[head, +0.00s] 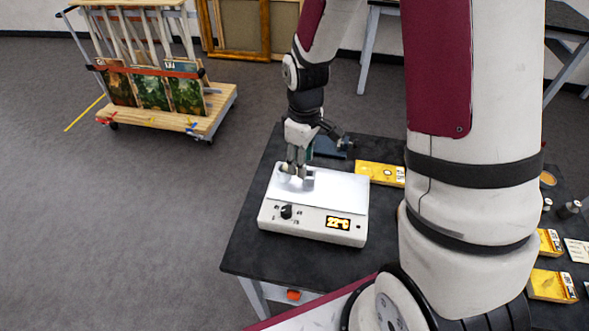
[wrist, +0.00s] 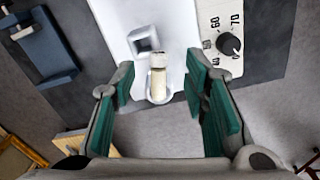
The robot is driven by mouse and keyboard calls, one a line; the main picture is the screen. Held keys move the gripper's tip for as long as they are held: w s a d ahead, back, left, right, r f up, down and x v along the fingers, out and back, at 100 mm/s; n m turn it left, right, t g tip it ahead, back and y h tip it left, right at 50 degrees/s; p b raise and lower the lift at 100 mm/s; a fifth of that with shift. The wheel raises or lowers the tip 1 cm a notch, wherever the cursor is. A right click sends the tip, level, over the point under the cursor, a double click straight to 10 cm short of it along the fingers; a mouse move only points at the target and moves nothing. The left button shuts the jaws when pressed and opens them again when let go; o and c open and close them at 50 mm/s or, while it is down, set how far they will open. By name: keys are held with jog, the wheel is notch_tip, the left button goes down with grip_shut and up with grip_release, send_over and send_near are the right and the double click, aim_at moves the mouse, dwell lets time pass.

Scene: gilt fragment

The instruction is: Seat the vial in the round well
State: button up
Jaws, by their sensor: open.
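The vial (wrist: 158,82), pale with a whitish top, shows in the wrist view between my fingers. Its lower end is inside the ring of the round well (wrist: 168,100), and it looks about upright; how deep it sits I cannot tell. The well is on the white heater block (head: 325,190), close to its edge. A square well (wrist: 145,42) lies beside it. My gripper (head: 297,168) is over the block's left part, also seen in the wrist view (wrist: 160,78). Its green-padded fingers are open, with gaps on both sides of the vial. In the head view my fingers mostly hide the vial.
The block's dial (head: 286,211) and lit display (head: 339,223) face front. A dark blue holder (head: 330,147) stands behind the block. A yellow box (head: 380,173) is to its right. The dark table (head: 240,245) is bare at front left.

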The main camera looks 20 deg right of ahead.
jog(key=shift+d+f, duration=0.1)
jog(key=shift+f, duration=1.75)
grip_shut()
jog(key=shift+r, duration=0.1)
